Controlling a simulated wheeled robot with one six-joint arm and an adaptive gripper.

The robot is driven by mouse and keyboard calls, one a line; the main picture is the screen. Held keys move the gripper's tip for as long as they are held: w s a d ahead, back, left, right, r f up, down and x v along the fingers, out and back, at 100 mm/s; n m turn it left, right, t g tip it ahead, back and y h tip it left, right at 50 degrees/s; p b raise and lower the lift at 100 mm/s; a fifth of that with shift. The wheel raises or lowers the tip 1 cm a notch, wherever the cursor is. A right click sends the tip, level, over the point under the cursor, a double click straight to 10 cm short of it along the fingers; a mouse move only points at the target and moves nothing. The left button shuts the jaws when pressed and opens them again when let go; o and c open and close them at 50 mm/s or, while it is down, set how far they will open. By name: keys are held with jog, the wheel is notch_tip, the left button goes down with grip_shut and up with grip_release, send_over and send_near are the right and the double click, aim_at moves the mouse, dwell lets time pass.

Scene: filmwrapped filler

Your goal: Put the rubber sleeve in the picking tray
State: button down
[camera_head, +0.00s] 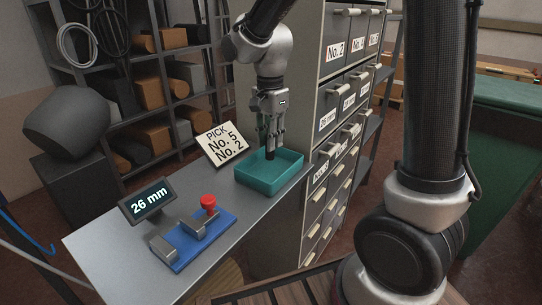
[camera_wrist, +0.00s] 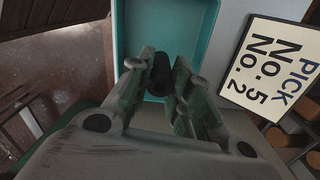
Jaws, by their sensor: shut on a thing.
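The rubber sleeve, a small black piece (camera_head: 270,155), hangs upright below the fingertips of my gripper (camera_head: 270,143). The teal picking tray (camera_head: 272,181) stands on the grey bench, and the gripper points down over its inside. In the wrist view the sleeve (camera_wrist: 161,80) is a dark cylinder between the two fingers of my gripper (camera_wrist: 161,72), with the tray's pale teal floor (camera_wrist: 170,28) behind it. The gripper is shut on the sleeve. I cannot tell whether the sleeve's lower end touches the tray floor.
A card reading "PICK No. 5 No. 2" (camera_head: 226,144) stands left of the tray. A "26 mm" display (camera_head: 149,199) and a blue gauge base with a red knob (camera_head: 208,202) sit nearer on the bench. A labelled drawer cabinet (camera_head: 310,110) rises close at the right.

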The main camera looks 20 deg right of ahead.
aim_at(270, 159)
jog(key=shift+f, duration=2.3)
jog(key=c, duration=1.3)
grip_release()
jog(key=shift+f, duration=0.1)
notch_tip(270, 159, up, 12)
jog(key=shift+s+d+r, duration=0.1)
jog(key=shift+r, duration=0.15)
jog(key=s+d+r+n+t, duration=0.1)
jog(key=s+d+n+t, duration=0.1)
jog(key=s+d+n, duration=0.4)
jog(key=s+d+r+n+t, duration=0.1)
jog(key=s+d+n, duration=0.5)
jog(key=s, duration=0.8)
jog(key=d+t, duration=0.1)
jog(key=d, duration=0.2)
jog(key=shift+r+n, duration=0.25)
jog(key=shift+n, duration=0.05)
jog(key=shift+w, duration=0.1)
